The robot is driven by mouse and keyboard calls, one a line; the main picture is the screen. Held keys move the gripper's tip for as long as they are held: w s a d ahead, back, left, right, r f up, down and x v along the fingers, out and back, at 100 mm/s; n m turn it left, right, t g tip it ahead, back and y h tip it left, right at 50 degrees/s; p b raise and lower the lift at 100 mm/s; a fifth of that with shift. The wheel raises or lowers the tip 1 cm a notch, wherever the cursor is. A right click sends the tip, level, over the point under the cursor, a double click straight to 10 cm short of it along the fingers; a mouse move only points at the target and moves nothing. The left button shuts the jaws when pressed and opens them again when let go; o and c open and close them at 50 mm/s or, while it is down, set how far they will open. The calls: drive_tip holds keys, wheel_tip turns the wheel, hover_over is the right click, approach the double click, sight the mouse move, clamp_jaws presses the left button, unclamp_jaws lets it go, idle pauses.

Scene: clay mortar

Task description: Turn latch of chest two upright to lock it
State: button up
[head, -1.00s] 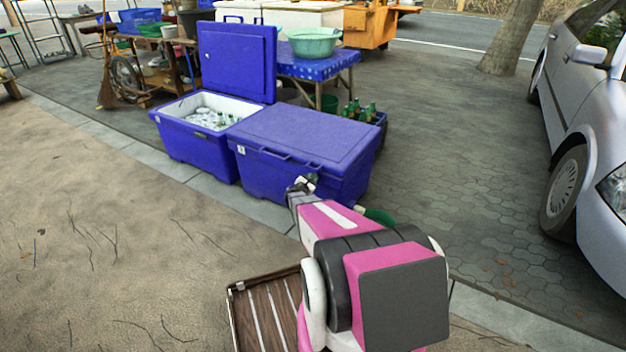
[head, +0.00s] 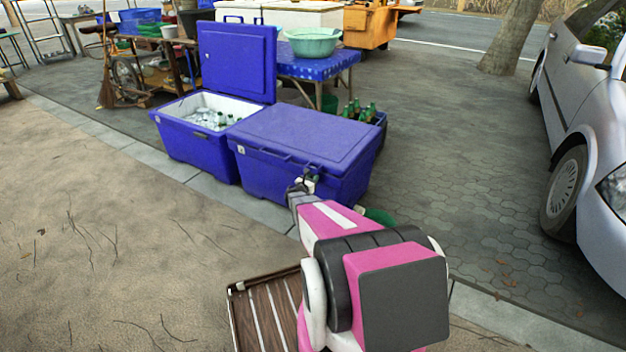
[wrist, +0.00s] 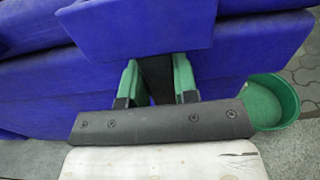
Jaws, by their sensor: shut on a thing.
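The closed blue chest (head: 305,140), the nearer right one, stands with its lid down. Its front also fills much of the wrist view (wrist: 50,95). My gripper (head: 303,184) is at the front of this chest, just below the lid's edge. In the wrist view its two green fingers (wrist: 157,85) are on either side of a dark latch (wrist: 156,75) and shut on it. The latch runs roughly up and down in that picture, up to the lid's overhang. Its lower end is hidden behind my gripper's dark body. In the head view my arm hides part of the chest's front.
An open blue chest (head: 190,145) with bottles and ice stands directly left. A crate of green bottles (head: 372,118) is behind. A green bucket (wrist: 268,102) is low at the right. A silver car (head: 590,140) stands far right; the paving between is clear.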

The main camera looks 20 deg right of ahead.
drive_tip(key=o, duration=0.9)
drive_tip(key=v, duration=1.1)
drive_tip(key=shift+d, duration=0.1)
